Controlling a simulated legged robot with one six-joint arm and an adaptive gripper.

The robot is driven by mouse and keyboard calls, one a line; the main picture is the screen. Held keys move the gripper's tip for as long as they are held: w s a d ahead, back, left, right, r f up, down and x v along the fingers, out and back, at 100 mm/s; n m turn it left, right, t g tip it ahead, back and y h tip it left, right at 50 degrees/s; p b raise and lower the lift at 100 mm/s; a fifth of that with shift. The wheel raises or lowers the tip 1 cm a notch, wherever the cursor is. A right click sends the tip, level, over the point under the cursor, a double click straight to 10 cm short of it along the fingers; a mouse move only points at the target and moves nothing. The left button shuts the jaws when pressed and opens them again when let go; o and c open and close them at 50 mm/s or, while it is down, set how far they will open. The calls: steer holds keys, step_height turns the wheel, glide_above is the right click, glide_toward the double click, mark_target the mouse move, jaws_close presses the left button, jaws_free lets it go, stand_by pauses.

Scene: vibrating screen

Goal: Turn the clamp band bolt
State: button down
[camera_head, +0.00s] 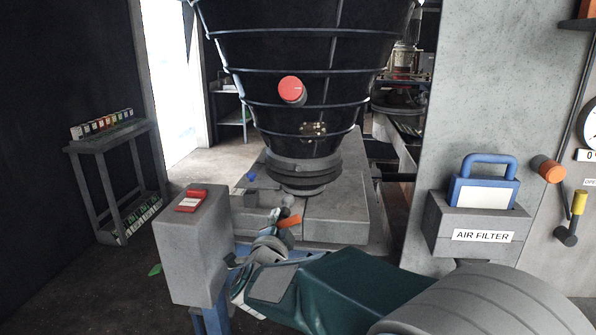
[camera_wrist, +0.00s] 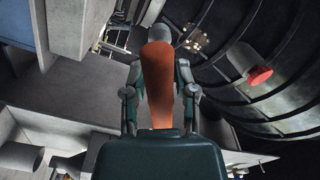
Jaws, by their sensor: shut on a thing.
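My gripper (camera_head: 284,216) is low in front of the dark cone-shaped vessel (camera_head: 350,50). It is shut on an orange handle (camera_head: 290,221). In the wrist view the orange handle (camera_wrist: 160,85) runs between both fingers of my gripper (camera_wrist: 160,72), with a rounded grey end at its far tip. I cannot tell whether this handle is part of the clamp band bolt or a separate tool. Dark rings (camera_head: 303,175) circle the foot of the vessel. A red knob (camera_head: 291,90) sticks out of its side and also shows in the wrist view (camera_wrist: 260,77).
A grey pedestal (camera_head: 190,255) with a red-topped item (camera_head: 191,200) stands left of my arm. A grey plinth (camera_head: 345,200) carries the vessel. An air filter box (camera_head: 440,225) is on the right wall. A shelf rack (camera_head: 105,175) stands far left.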

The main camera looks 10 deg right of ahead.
steer(key=x, duration=1.7)
stand_by(6.3)
